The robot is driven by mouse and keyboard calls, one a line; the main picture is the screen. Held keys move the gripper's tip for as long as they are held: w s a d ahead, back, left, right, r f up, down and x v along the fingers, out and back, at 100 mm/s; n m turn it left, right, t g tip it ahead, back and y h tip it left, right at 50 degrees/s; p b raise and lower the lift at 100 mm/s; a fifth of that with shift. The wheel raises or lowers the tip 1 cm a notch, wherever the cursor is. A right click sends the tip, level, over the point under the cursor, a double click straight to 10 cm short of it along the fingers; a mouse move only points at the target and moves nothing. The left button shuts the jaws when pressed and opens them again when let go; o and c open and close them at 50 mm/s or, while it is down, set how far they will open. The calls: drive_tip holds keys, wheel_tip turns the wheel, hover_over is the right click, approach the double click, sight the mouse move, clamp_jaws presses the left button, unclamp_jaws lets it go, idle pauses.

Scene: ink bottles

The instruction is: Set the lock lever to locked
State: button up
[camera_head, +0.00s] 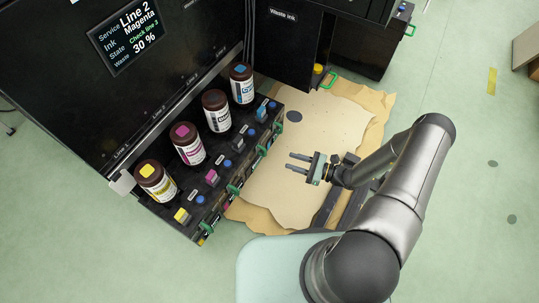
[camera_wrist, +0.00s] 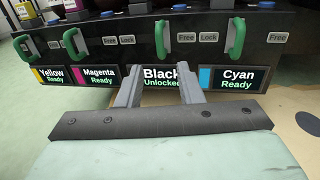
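Green lock levers stand in a row on the dark front panel in the wrist view. The lever above the Black display (camera_wrist: 161,38) is upright, with Free and Lock plates to its right. The Black display (camera_wrist: 160,86) reads "Unlocked" and is partly covered by my fingers. The Yellow (camera_wrist: 52,76), Magenta (camera_wrist: 98,76) and Cyan (camera_wrist: 236,79) displays read "Ready". My gripper (camera_wrist: 160,72) is open and empty, its fingers below the Black lever. In the head view my gripper (camera_head: 290,161) is right of the bottle rack, apart from the levers.
A screen (camera_head: 130,36) reads "Line 2 Magenta", "Check line 3" and "Waste 30 %". The open waste ink door (camera_head: 285,45) stands at the back.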

drive_tip(key=b+x, duration=0.2)
drive_tip(key=x, duration=0.7)
drive_tip(key=shift+a, duration=0.4)
drive_tip(key=shift+w, duration=0.15)
drive_tip(key=shift+c, duration=0.2)
